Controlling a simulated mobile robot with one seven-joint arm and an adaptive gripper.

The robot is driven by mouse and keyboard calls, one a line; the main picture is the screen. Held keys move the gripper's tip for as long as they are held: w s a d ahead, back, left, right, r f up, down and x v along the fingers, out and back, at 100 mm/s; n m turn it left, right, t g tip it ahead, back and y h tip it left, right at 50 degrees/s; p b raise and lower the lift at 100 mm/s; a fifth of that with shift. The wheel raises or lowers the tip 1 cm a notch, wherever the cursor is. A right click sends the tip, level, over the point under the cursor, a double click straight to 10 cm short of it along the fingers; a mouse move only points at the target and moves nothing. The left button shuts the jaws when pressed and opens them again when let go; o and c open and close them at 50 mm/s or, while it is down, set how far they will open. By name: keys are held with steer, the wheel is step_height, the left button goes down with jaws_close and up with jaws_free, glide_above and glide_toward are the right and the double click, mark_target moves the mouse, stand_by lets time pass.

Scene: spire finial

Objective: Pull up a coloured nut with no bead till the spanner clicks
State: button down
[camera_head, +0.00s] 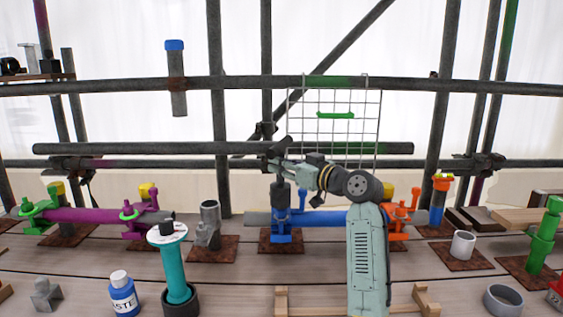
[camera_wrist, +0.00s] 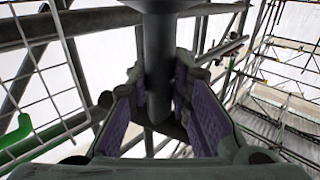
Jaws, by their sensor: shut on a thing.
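My gripper (camera_head: 278,170) is shut on a dark upright shaft, which shows between its purple pads in the wrist view (camera_wrist: 158,75). In the head view a dark grey cylinder (camera_head: 281,193) stands below the fingers, above a blue coupler (camera_head: 281,228); I take it for the spanner. Whether it sits on a nut is hidden. A small blue piece (camera_head: 302,198) stands just right of it. An orange coupler (camera_head: 400,222) is partly behind my arm.
A blue tube (camera_head: 330,218) runs behind my arm. A wire grid (camera_head: 350,115) and dark scaffold tubes stand behind. A teal post (camera_head: 176,265), a blue bottle (camera_head: 122,295), a grey cup (camera_head: 463,245) and a green post (camera_head: 543,240) stand on the boards.

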mark_target(282, 177)
steer(key=shift+f+b, duration=1.1)
steer(key=shift+f, duration=0.8)
steer(key=m+t+h, duration=0.2)
steer(key=m+t+h+p, duration=0.1)
steer(key=m+h, duration=0.1)
steer(key=h, duration=0.1)
steer(key=shift+a+r+t+h, duration=0.2)
steer(key=shift+t+h, duration=0.1)
steer(key=shift+t, duration=0.1)
steer(key=m+t+h, duration=0.1)
steer(key=m+h, duration=0.1)
steer(key=h, duration=0.1)
steer(key=shift+m+p, duration=0.3)
steer(key=shift+p, duration=0.1)
steer(key=shift+d+h, duration=0.15)
steer(key=shift+h, duration=0.35)
steer(key=shift+r+p, duration=1.1)
steer(key=shift+r, duration=2.65)
